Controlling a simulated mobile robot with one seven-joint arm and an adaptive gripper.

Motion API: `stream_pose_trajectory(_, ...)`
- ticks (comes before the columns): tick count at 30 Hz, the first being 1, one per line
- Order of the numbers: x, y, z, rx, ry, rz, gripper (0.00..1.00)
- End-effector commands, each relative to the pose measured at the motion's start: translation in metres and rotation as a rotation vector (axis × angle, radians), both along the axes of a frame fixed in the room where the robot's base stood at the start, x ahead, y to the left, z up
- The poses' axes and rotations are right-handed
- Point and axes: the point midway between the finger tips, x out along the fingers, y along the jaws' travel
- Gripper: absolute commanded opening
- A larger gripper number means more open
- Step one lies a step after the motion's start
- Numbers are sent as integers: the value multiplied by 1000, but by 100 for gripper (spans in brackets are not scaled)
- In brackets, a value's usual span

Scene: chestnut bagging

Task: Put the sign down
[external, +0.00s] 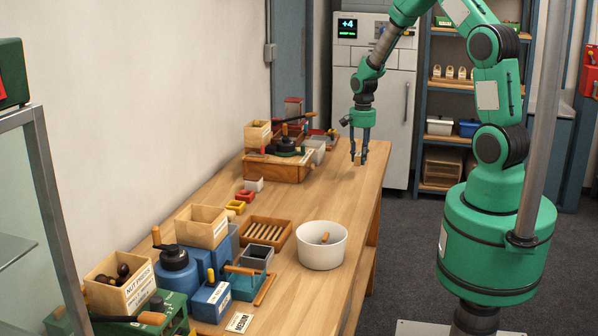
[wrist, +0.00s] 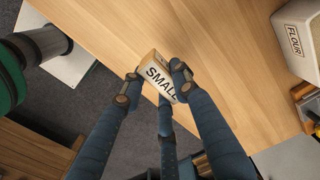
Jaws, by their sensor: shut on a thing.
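The sign (wrist: 158,76) is a small pale wooden block with "SMALL" in black letters on its face. The sign is small there and partly hidden by the fingers. It seems a little above the tabletop; I cannot tell the exact gap.
A white bowl (external: 321,246) stands nearer on the table. A wooden box with a dark pan (external: 272,168) stands left of my gripper. The tabletop around my gripper is bare.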

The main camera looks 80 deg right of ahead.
Motion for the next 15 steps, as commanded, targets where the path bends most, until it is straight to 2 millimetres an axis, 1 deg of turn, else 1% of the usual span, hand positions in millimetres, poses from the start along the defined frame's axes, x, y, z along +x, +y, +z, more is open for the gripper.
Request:
stream_pose_trajectory(1,3,-11,-2,0,0,3,12)
stream_pose_trajectory(6,10,-36,-4,-1,-2,18,12)
stream_pose_trajectory(10,12,-46,-6,0,-1,25,12)
stream_pose_trajectory(15,13,-50,-6,-1,-1,28,12)
